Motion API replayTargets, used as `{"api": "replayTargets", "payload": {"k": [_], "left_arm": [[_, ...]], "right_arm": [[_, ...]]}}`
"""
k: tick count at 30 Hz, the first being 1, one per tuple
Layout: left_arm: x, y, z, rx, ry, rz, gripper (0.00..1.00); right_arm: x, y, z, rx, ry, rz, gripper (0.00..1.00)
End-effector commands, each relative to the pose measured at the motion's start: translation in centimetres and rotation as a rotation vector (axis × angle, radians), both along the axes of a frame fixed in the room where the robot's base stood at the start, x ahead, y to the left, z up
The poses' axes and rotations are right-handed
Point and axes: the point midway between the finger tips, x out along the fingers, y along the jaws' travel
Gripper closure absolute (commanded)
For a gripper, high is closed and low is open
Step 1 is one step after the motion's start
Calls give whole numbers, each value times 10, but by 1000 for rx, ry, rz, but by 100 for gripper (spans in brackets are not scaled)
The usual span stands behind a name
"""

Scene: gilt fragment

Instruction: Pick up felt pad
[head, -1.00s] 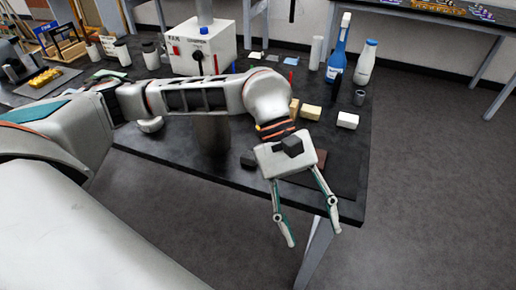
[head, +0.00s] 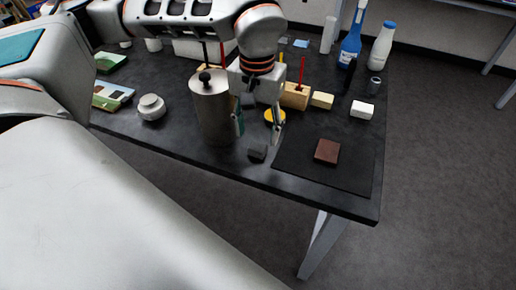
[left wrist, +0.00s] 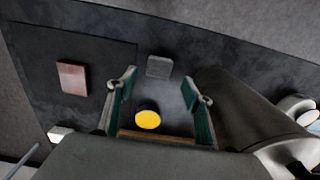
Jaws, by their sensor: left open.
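A small dark grey block (head: 257,152), which looks like the felt pad, lies on the black table near its front edge. It also shows in the left wrist view (left wrist: 159,66), just beyond and between my fingertips. My left gripper (head: 258,132) points down behind the pad, fingers spread and empty. In the left wrist view its two teal fingers (left wrist: 158,80) stand wide apart. My right gripper is in neither view.
A tall metal canister (head: 213,108) stands close to the left of my left gripper. A round yellow-topped item (head: 275,116) is near the fingers. A dark mat (head: 350,180) with a red-brown block (head: 327,151) lies to the right. Bottles (head: 351,40) stand at the back.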

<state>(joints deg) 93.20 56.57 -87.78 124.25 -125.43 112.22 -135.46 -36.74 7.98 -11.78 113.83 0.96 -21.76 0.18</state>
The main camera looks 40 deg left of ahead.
Motion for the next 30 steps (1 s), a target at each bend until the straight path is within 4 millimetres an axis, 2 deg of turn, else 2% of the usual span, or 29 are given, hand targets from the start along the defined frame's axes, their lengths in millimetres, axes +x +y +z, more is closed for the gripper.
{"api": "replayTargets", "payload": {"k": [3,7,16,17,20,30], "left_arm": [[-1,-3,-21,0,6,-1,49],[0,-3,-36,-1,4,0,49],[0,-3,-40,-1,0,0,49],[0,-3,-40,-1,0,0,52],[0,-3,-40,-1,0,0,77],[0,-3,-40,-1,1,0,79]], "right_arm": [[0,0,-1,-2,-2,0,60],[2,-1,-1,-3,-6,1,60],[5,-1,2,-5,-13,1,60],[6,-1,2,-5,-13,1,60],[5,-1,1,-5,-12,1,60],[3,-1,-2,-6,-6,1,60]]}}
